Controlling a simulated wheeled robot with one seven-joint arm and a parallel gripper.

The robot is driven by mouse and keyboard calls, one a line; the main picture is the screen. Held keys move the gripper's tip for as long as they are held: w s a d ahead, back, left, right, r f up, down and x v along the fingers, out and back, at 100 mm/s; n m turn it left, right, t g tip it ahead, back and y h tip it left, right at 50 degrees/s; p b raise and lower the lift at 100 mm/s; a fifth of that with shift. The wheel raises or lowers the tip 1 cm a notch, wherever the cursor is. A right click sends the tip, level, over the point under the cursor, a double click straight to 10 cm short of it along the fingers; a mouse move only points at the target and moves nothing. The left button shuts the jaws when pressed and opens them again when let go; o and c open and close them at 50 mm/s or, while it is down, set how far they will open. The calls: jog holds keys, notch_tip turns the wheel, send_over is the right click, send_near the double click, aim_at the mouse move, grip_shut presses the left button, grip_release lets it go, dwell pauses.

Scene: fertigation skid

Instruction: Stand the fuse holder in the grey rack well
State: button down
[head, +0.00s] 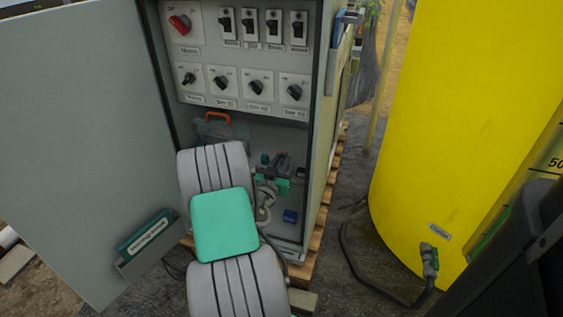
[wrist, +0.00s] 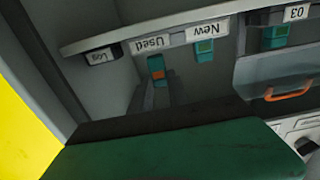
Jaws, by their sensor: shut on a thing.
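My gripper (head: 274,172) is inside the lower part of the open cabinet, small and partly behind my own arm. It is shut on the fuse holder, though the held piece is too small and covered to make out clearly. The wrist view shows a pale grey rack edge (wrist: 120,41) upside down, with labels reading Log, Used, New and 03. A teal piece with an orange band (wrist: 157,71) shows by Used. Other teal pieces show by New (wrist: 204,48) and by 03 (wrist: 275,37). I cannot tell which opening is the well.
A switch panel (head: 240,62) hangs above the gripper. A clear box with an orange handle (head: 217,119) stands at the back left; a small blue block (head: 290,215) lies low at right. The open door (head: 75,140) and yellow tank (head: 465,120) flank the cabinet.

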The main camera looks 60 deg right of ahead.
jog(key=shift+f+b, duration=1.05)
jog(key=shift+b, duration=0.15)
jog(key=c, duration=1.2)
grip_release()
jog(key=a, duration=0.5)
jog(key=s+a, duration=0.1)
jog(key=a, duration=0.1)
jog(key=shift+s+a, duration=0.1)
jog(key=shift+a, duration=0.25)
